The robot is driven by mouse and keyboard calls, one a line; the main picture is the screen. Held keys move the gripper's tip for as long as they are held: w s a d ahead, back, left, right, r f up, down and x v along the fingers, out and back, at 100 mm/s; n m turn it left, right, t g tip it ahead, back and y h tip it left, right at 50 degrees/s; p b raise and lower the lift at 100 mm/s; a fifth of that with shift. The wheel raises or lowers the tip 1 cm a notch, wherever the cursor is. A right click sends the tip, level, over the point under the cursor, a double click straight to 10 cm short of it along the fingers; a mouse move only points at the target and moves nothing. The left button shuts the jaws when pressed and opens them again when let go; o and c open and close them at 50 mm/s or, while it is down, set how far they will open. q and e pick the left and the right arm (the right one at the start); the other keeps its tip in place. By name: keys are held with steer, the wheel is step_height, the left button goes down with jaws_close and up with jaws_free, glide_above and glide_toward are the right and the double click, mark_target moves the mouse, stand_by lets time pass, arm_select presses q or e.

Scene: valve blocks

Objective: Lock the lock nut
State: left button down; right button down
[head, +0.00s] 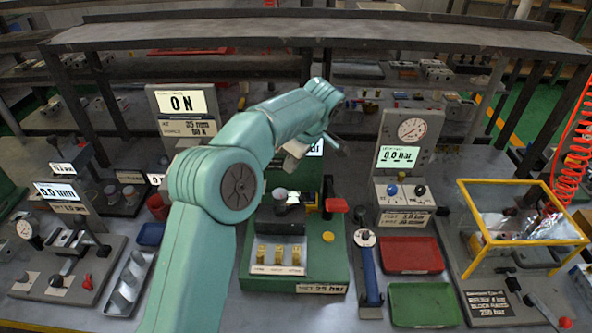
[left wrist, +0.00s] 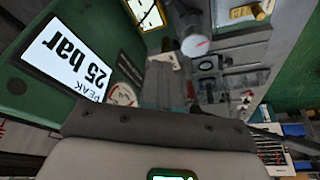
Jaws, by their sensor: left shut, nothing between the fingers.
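A green test stand (head: 335,262) stands at the middle of the bench, carrying a dark valve block with a grey round top (head: 280,194). I cannot tell which part is the lock nut. My left gripper (head: 291,160) is above and behind the valve block, partly hidden by my arm. It also shows in the left wrist view (left wrist: 166,84), shut with nothing held. Whether it touches anything is unclear. My right gripper is out of view.
The stand has a red handle (head: 337,205), a yellow button (head: 328,237) and a display reading 25 bar peak (left wrist: 68,58). Red (head: 411,256) and green (head: 424,304) trays lie to its right. A shelf (head: 400,37) spans the back.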

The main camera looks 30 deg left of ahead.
arm_select(q)
steer(key=p, duration=0.1)
glide_above(290, 205)
steer(key=w+a, duration=0.3)
step_height(290, 205, down, 7)
steer(key=shift+s+d+f+p, duration=0.1)
steer(key=shift+s+f+p, duration=0.25)
steer(key=shift+f, duration=0.1)
steer(key=d, duration=0.1)
steer(key=d+p, duration=0.1)
steer(key=d, duration=0.1)
steer(key=shift+w+d+f, duration=0.1)
steer(key=shift+d+f, duration=0.1)
steer(key=shift+f, duration=0.15)
steer(key=shift+a, duration=0.1)
